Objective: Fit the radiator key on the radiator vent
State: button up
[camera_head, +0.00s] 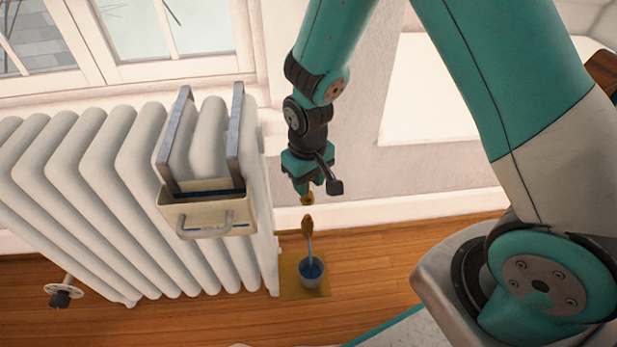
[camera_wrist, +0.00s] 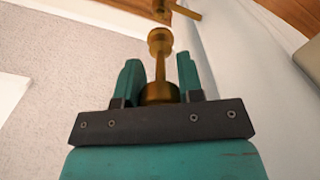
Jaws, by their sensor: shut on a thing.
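My gripper (camera_head: 308,188) points down, to the right of the white radiator's end (camera_head: 262,215). It is shut on the brass radiator key (camera_head: 307,198). In the wrist view the key (camera_wrist: 160,62) stands out straight between the two teal fingers (camera_wrist: 158,85), its round end free. A brass fitting (camera_wrist: 184,11), which looks like the vent, lies just beyond that end at the top of the view. The key looks apart from the fitting, though its depth is hard to judge. My gripper's own body hides part of the key in the head view.
A small blue-grey cup (camera_head: 312,277) with a thin, brown-topped item (camera_head: 307,227) above it stands on a tan mat (camera_head: 290,291) on the wooden floor. A cream tray (camera_head: 205,212) hangs by two metal straps over the radiator. A wall (camera_head: 370,165) stands behind my gripper.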

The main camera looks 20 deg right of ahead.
jog(key=shift+f+b, duration=1.9)
jog(key=shift+f, duration=1.7)
jog(key=shift+f, duration=0.1)
jog(key=o, duration=1)
jog(key=shift+o, duration=0.2)
notch_tip(320, 180, up, 17)
jog(key=p, duration=0.6)
jog(key=shift+r, duration=0.2)
jog(key=s+a+r+n+y, duration=0.2)
jog(key=s+r, duration=0.7)
jog(key=s+a+r+n+y, duration=0.2)
jog(key=s+a+r, duration=0.1)
jog(key=s+r, duration=0.55)
notch_tip(320, 180, up, 29)
jog(key=p, duration=2.9)
jog(key=shift+s+d+f+p, duration=0.2)
jog(key=shift+s+p, duration=0.1)
jog(key=shift+s, duration=0.05)
